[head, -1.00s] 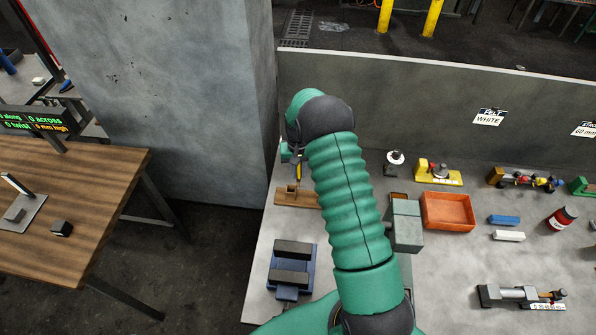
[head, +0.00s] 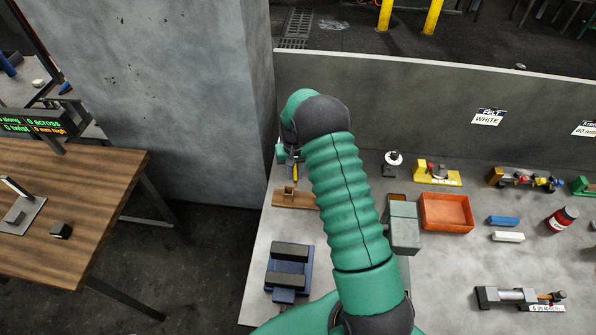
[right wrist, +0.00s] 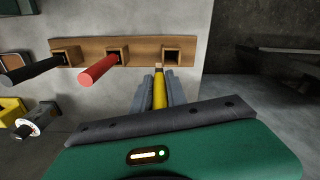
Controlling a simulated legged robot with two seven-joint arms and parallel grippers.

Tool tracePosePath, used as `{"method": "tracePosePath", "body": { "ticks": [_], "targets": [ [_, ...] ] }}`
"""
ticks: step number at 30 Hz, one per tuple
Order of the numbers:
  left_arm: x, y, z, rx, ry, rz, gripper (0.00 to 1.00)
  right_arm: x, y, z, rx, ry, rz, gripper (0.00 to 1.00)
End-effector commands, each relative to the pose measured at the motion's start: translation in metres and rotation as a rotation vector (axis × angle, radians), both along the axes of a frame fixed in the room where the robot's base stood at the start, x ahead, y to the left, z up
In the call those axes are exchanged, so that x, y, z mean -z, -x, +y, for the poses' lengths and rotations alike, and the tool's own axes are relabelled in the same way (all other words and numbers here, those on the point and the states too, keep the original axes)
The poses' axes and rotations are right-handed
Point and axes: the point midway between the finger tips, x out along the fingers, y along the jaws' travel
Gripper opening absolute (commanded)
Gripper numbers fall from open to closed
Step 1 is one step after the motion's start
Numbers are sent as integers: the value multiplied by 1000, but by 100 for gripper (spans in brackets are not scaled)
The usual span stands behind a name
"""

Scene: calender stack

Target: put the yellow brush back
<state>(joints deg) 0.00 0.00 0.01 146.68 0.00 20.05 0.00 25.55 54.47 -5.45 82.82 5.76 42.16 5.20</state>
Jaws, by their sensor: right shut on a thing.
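The yellow brush (right wrist: 159,91) is held in my right gripper (right wrist: 159,92), whose grey fingers close on its two sides. In the head view the brush shows as a thin yellow strip (head: 296,170) under the right gripper (head: 293,160). A wooden rack (right wrist: 142,45) with square holders lies just beyond the brush tip in the wrist view. The rightmost holder (right wrist: 171,55) is empty, and the brush points toward it, slightly to its left. The rack also shows in the head view (head: 282,198), partly behind my arm. My left gripper is out of view.
A red-handled brush (right wrist: 98,70) and a black-handled brush (right wrist: 27,70) sit in the other holders. A blue and black stand (head: 289,270) is on the near left of the bench. An orange tray (head: 446,228) lies right of my arm. A grey pillar (head: 170,90) rises at left.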

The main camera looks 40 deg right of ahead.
Motion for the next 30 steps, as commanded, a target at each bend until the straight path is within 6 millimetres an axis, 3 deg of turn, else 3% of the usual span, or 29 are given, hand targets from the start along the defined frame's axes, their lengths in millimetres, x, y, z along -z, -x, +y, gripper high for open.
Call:
{"method": "tracePosePath", "body": {
  "ticks": [1,4,30],
  "targets": [
    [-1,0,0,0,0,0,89,-2,-6,10,-5,-11,-10,0],
    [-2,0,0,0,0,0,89,-3,-7,13,-5,-11,-10,0],
    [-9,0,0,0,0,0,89,-8,-5,24,-2,-7,-4,0]
  ]
}}
